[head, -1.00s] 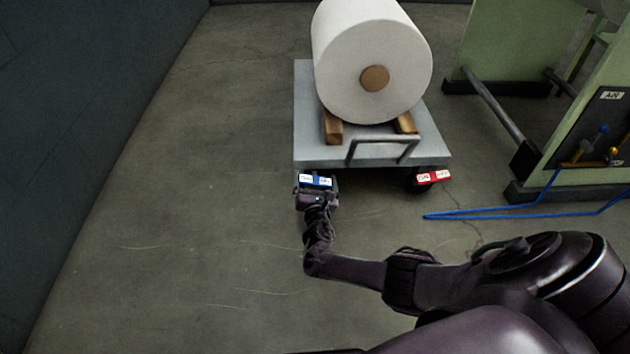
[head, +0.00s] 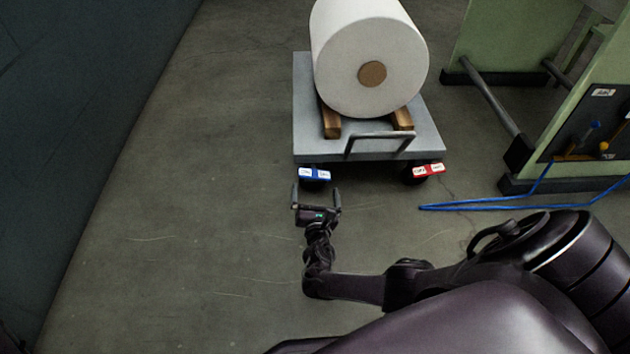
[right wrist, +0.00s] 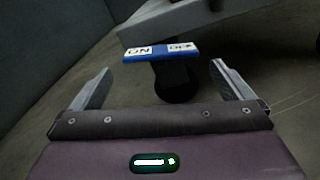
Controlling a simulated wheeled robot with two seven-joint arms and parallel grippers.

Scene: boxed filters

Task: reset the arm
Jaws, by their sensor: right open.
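My right gripper (head: 317,197) is open and empty, low over the floor in front of the cart. Its two fingers also show spread apart in the right wrist view (right wrist: 160,85). Ahead of the fingers and apart from them is a blue pedal (head: 314,174) at the cart's left front wheel. In the right wrist view the blue pedal (right wrist: 161,52) carries white ON and OFF labels. My left gripper is not in view.
A grey cart (head: 370,152) carries a large white roll (head: 345,70) on wooden blocks. A red pedal (head: 428,170) is at its right front wheel. A green machine frame (head: 510,45) and a blue hose (head: 490,207) lie to the right. A dark wall (head: 80,120) stands left; floor between is clear.

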